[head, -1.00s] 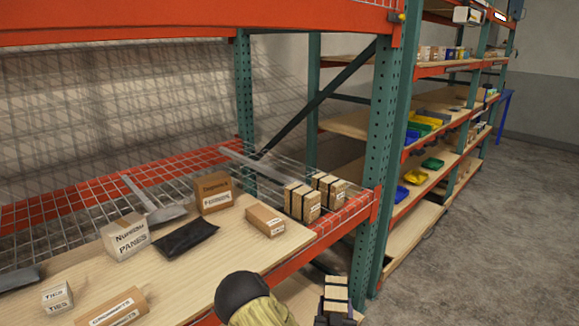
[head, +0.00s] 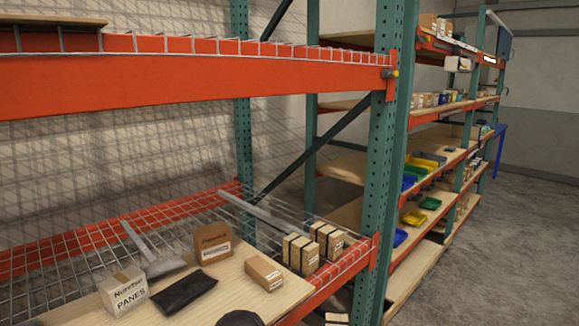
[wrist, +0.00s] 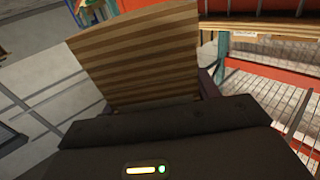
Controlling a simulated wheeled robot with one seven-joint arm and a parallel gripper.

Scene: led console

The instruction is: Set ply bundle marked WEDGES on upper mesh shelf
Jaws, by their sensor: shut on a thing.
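My gripper (wrist: 160,105) is shut on a striped, layered ply bundle (wrist: 140,58), which fills the upper middle of the wrist view. No marking shows on the side facing that camera. The held bundle is well below this shelf in the head view.
A green upright (head: 383,170) stands at the right. A wood board (head: 50,24) lies on the upper shelf's left.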

